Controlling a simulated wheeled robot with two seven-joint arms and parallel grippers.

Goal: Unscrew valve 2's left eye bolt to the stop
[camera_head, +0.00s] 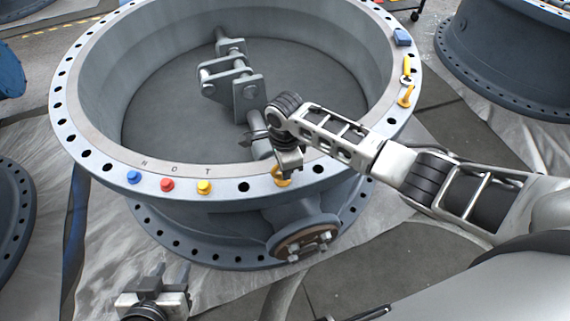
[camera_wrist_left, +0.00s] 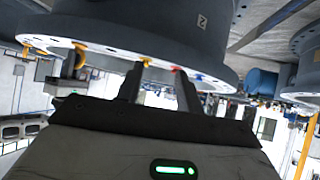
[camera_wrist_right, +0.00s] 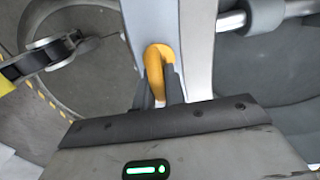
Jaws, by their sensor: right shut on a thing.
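A large grey valve ring (camera_head: 130,215) fills the middle of the head view. A yellow eye bolt (camera_head: 281,181) stands on its near flange, mostly hidden by my right gripper (camera_head: 287,167). In the right wrist view, my right gripper (camera_wrist_right: 160,75) is shut on the yellow eye bolt (camera_wrist_right: 154,62), with a finger on each side. How far the bolt is screwed in is hidden. My left gripper (camera_head: 169,272) is open and empty in front of the flange, below the coloured knobs. In the left wrist view its fingers (camera_wrist_left: 160,82) stand apart.
Blue (camera_head: 134,177), red (camera_head: 167,185) and yellow (camera_head: 204,187) knobs sit on the near flange. Another orange-yellow eye bolt (camera_head: 405,97) and a blue block (camera_head: 402,37) are on the right rim. A round side flange (camera_head: 305,240) juts out below. Another valve body (camera_head: 505,50) stands at right.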

